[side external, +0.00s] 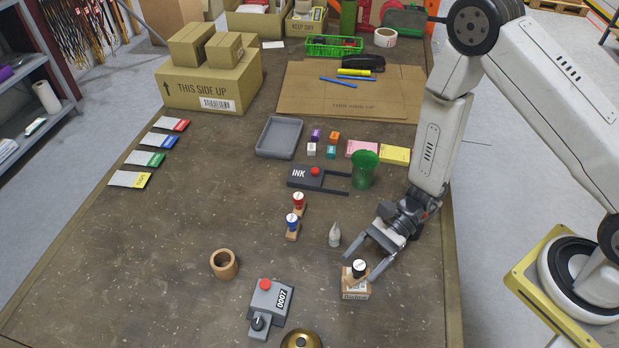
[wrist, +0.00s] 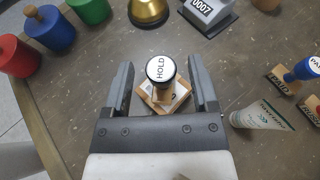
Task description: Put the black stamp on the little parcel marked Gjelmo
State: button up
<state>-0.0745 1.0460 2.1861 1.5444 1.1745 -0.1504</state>
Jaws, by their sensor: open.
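The black stamp (side external: 358,268) has a black knob with a white top reading HOLD and a wooden base. It stands upright on the little parcel (side external: 354,294), a small cardboard box with a printed front label too small to read surely. The stamp also shows in the wrist view (wrist: 160,70), with the parcel's corners (wrist: 147,101) showing beneath it. My gripper (side external: 362,262) is open, with one finger on each side of the stamp and a visible gap to each in the wrist view (wrist: 159,78). Part of the parcel is hidden under the stamp.
A green cup (side external: 364,170) stands behind. The left-middle table is clear.

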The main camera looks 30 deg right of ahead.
jog(key=v, duration=1.2)
dwell(0.6)
jog(key=d+r+n+t+h, duration=0.4)
jog(key=d+r+n+h, duration=0.3)
jog(key=r+n+h, duration=0.3)
jog(key=n+h, duration=0.3)
jog(key=n, duration=0.2)
jog(key=shift+w+d+r+n, duration=0.2)
jog(key=shift+r+n, duration=0.1)
jog(key=shift+n, duration=0.1)
